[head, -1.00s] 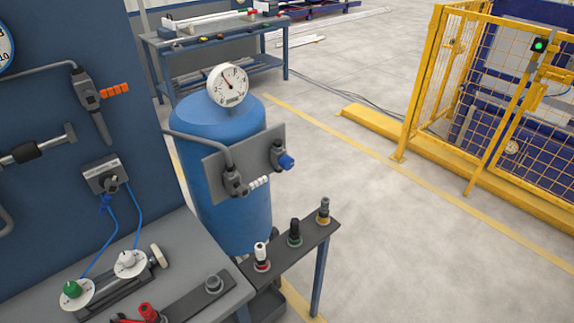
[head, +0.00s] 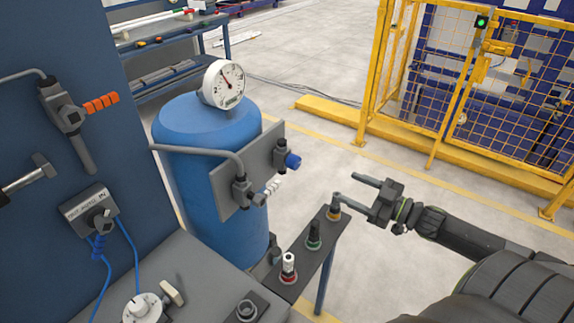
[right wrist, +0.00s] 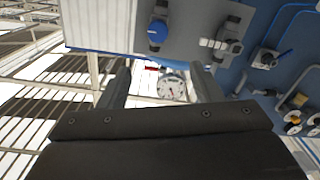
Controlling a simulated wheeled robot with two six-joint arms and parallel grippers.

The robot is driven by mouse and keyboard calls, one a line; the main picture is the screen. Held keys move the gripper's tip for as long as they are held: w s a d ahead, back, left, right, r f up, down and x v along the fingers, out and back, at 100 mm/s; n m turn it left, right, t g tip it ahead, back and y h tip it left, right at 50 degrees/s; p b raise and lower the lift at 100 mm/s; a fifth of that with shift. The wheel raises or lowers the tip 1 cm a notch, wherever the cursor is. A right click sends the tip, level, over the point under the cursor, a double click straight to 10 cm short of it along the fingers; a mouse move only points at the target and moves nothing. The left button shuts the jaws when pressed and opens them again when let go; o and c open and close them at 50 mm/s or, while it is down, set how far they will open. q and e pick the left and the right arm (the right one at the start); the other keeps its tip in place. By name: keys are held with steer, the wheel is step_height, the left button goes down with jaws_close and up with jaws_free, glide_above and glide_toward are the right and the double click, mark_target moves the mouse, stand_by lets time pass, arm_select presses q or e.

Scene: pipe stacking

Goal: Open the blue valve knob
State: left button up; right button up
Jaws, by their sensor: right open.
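The blue valve knob (head: 293,161) sits on the right side of a grey plate (head: 232,172) in front of the blue tank (head: 200,135). The knob also shows in the right wrist view (right wrist: 157,33), near the top middle, beyond the fingertips. My right gripper (head: 346,186) comes in from the right, open and empty. It is to the right of the knob and a little lower in the picture, clear of it. Its two fingers also show in the right wrist view (right wrist: 159,78) with a wide gap between them. My left gripper is not in view.
A white-handled valve (head: 265,193) is on the same plate, left of the knob. A narrow shelf (head: 300,262) with several upright fittings stands below, close under my right gripper in the picture. A round gauge (head: 223,84) tops the tank. Yellow fencing (head: 440,85) stands behind on open floor.

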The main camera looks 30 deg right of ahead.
steer(key=w, duration=0.1)
glide_toward(298, 164)
steer(key=p+x, duration=0.2)
steer(key=x, duration=0.6)
steer(key=shift+w+a+r+p, duration=0.1)
steer(key=shift+w+a+p, duration=0.1)
steer(key=shift+p, duration=0.2)
steer(key=shift+w+a, duration=0.15)
steer(key=shift+w, duration=0.3)
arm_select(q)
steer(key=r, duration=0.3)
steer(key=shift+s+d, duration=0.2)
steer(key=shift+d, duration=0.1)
arm_select(e)
steer(key=c, duration=1)
